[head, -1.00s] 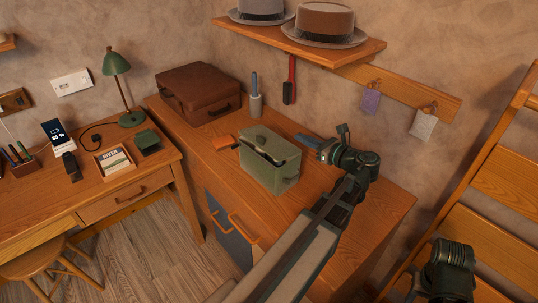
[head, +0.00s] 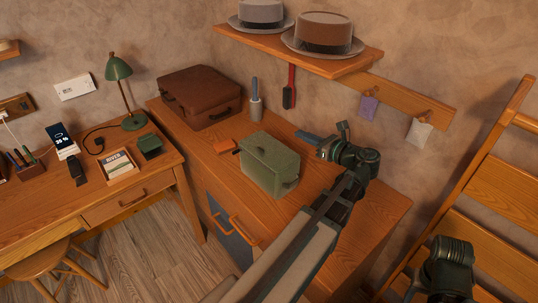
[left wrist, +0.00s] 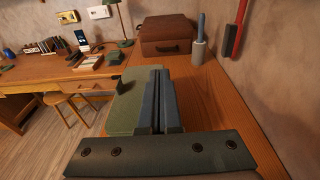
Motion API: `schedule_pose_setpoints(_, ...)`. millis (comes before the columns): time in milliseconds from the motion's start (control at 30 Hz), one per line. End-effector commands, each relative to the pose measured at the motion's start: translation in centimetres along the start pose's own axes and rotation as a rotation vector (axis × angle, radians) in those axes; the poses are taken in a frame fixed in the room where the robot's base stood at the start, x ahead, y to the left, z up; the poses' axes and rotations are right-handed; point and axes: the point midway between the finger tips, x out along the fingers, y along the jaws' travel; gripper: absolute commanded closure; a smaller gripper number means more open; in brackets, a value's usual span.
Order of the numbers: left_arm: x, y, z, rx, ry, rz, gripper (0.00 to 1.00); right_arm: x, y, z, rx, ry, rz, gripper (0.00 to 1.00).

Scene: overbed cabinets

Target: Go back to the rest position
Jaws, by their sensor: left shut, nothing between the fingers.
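My left gripper (head: 308,137) is shut and empty, above the right part of the wooden cabinet top (head: 345,215). Its blue-grey fingers point left in the head view, behind and to the right of a green box (head: 270,163). In the left wrist view the shut fingers (left wrist: 158,98) show in front, with the green box (left wrist: 125,108) partly hidden behind and below them. The box's lid looks closed. A dark joint of my right arm shows at the lower right of the head view; the right gripper is out of view.
A shelf (head: 345,62) with hats (head: 322,34) and a peg rail (head: 405,100) hang above. A wooden ladder (head: 480,185) stands at right.

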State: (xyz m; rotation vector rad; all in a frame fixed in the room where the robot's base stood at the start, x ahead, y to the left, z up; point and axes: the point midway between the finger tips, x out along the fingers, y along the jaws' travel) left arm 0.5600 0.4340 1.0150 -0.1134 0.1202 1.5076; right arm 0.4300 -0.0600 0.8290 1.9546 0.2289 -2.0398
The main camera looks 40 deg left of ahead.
Motion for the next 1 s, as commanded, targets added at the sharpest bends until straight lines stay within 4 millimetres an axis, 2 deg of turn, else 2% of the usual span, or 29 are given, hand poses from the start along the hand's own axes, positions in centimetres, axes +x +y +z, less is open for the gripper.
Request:
schedule_pose_setpoints(533,-0.1,0.0,0.1,-0.003,0.003,-0.001,1.00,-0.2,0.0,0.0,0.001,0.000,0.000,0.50)
schedule_pose_setpoints(667,-1.7,0.1,-1.3,-0.101,0.082,-0.015,1.00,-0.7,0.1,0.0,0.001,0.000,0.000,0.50)
schedule_pose_setpoints(767,-5.1,0.5,-4.3,-0.288,0.241,-0.015,1.00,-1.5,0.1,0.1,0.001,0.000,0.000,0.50)
schedule_pose_setpoints(867,-10.1,1.2,-8.3,-0.516,0.458,0.036,1.00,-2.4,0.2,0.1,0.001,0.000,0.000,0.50)
schedule_pose_setpoints(1000,-18.3,3.2,-13.2,-0.786,0.745,0.212,1.00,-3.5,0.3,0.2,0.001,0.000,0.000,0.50)
